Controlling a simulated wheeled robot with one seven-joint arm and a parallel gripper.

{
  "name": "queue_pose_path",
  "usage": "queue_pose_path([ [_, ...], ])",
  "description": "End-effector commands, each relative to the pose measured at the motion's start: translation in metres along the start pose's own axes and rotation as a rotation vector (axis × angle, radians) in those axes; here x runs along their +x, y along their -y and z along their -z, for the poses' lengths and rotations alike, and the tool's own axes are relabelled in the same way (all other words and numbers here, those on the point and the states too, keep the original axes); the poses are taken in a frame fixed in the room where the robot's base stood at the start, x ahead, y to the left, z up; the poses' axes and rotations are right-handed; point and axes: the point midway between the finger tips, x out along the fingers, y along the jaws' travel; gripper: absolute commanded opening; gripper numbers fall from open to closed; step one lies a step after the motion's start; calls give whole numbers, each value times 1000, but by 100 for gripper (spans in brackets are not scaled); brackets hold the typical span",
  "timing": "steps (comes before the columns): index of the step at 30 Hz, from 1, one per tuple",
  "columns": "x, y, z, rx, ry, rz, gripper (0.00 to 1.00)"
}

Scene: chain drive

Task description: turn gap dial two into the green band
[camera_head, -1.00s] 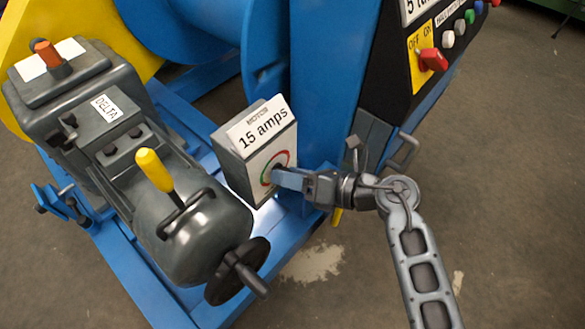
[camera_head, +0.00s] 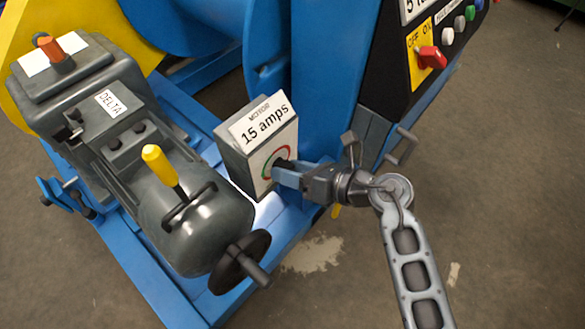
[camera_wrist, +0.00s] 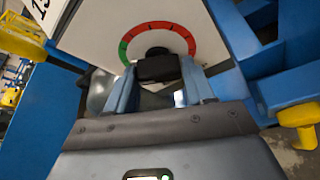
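A round dial with a red and green ring (camera_head: 268,163) is on the face of a grey box (camera_head: 236,165) labelled "MOTOR 15 amps". No "gap dial two" label is readable. In the head view my gripper (camera_head: 283,174) reaches the dial from the right.
A grey motor (camera_head: 205,235) with a yellow lever (camera_head: 160,164) and a handwheel (camera_head: 238,262) stands at left. A black panel with a red switch (camera_head: 431,57) is upper right. Blue frame beams (camera_head: 255,240) run below the box. Open floor lies at lower right.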

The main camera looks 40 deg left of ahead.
Motion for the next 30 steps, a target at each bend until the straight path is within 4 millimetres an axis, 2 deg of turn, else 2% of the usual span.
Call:
queue_pose_path([
  [1,0,0,1,1,-1,-1,58],
  [7,0,0,0,0,0,-1,76],
  [16,-5,-1,-2,1,1,-1,76],
  [30,-71,0,-2,2,2,0,76],
])
